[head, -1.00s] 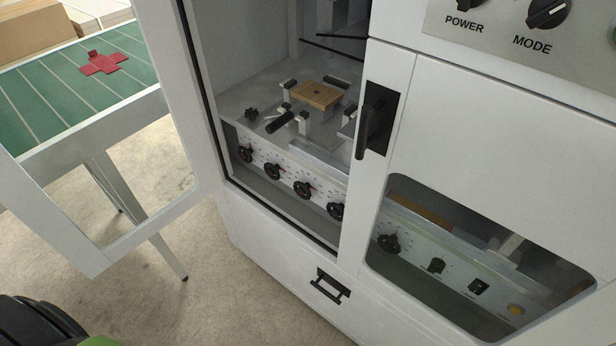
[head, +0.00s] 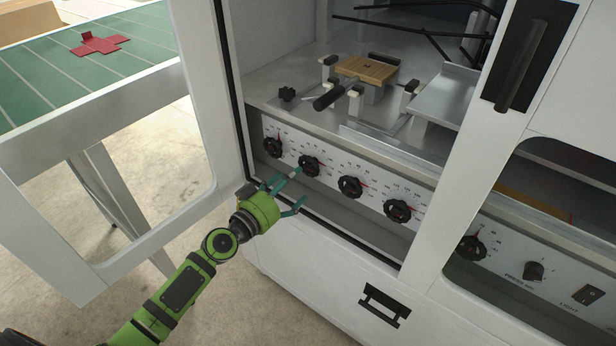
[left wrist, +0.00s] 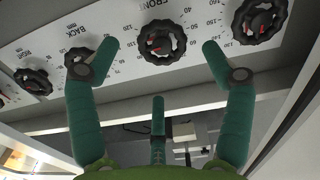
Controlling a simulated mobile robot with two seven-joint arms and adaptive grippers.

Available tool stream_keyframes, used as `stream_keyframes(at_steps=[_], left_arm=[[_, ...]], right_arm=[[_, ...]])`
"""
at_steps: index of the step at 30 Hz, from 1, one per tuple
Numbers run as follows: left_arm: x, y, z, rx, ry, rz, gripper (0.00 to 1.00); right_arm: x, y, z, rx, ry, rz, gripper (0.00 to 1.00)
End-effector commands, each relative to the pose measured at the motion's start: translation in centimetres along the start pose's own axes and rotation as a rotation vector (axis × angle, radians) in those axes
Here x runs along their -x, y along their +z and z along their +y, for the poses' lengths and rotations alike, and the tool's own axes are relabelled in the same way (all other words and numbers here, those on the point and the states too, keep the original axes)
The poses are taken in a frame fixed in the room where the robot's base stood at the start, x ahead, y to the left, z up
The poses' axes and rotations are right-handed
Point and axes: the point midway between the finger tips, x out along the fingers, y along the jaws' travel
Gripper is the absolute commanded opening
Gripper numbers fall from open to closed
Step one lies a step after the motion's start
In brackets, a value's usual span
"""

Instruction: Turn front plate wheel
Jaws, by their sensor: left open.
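The front plate wheel (head: 309,166) is a black lobed knob, second from the left in the row on the white scale panel. In the left wrist view the wheel (left wrist: 162,42) has a red mark at its centre and the word FRONT beside it. My left gripper (head: 300,187) is green with teal fingers, open and empty, just in front of the panel. In the left wrist view its fingertips (left wrist: 160,48) lie to either side of the wheel, with gaps showing; whether they reach its depth I cannot tell. My right gripper is out of view.
Neighbouring wheels (head: 272,147) (head: 350,187) sit close on both sides. The open cabinet door (head: 205,110) stands left of my arm. A ledge runs below the panel. Above it are a wooden block (head: 366,70) and clamps. A green table (head: 60,75) holds a red cross-shaped blank (head: 100,43).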

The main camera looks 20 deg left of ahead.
Motion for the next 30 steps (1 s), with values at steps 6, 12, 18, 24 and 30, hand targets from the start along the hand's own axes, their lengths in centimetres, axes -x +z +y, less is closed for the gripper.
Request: stream_keyframes(at_steps=[6,12,18,24,30], left_arm=[[-2.4,-1.2,0.1,0.005,0.004,0.027,0.81],[-5.4,-1.1,0.1,0.007,0.004,0.024,0.81],[-7.0,-1.0,0.1,0.006,0.004,0.022,0.81],[-7.2,-1.0,0.1,0.005,0.005,0.021,0.81],[-7.2,-1.0,0.1,0.005,0.004,0.021,0.33]], right_arm=[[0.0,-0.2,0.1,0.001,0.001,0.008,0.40],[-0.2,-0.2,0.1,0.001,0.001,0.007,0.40],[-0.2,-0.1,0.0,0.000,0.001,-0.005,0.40],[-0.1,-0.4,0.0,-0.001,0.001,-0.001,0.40],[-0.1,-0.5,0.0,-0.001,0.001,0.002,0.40]])
